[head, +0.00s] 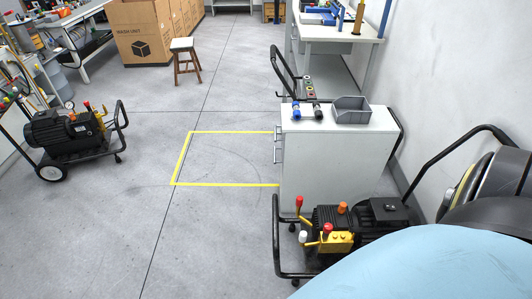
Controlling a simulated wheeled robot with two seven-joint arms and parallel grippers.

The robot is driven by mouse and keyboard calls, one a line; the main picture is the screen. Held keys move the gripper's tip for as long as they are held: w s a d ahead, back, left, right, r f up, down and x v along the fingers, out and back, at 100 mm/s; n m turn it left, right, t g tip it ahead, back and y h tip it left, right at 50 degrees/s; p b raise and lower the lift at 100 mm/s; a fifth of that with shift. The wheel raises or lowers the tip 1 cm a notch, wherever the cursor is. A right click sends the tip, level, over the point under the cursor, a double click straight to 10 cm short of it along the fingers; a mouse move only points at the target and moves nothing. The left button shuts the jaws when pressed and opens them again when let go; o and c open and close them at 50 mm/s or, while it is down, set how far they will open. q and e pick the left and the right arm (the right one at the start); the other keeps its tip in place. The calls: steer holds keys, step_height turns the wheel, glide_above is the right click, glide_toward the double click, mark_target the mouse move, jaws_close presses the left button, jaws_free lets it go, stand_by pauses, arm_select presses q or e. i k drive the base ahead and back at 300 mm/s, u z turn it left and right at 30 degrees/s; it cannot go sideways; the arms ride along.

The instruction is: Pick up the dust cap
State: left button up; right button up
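I cannot make out a dust cap for certain. A blue-ended fitting (297,109) and a dark fitting (318,111) lie on top of the grey cabinet (335,160), left of an open grey bin (352,109). They are too small to tell whether either is or carries the dust cap. The bin's inside is mostly hidden by its walls. Neither of my grippers shows in the head view.
A pressure washer (335,225) with red and orange knobs stands in front of the cabinet. Another washer (65,130) stands at the left. A yellow floor outline (180,160) encloses bare floor left of the cabinet. A stool (185,60) and cardboard boxes (145,35) stand farther back.

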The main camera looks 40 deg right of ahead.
mark_target(299, 200)
steer(key=u, duration=0.15)
steer(key=i, duration=1.2)
steer(key=z, duration=1)
steer(key=i, duration=1.35)
steer(key=z, duration=1.7)
steer(key=i, duration=0.3)
steer(key=z, duration=0.15)
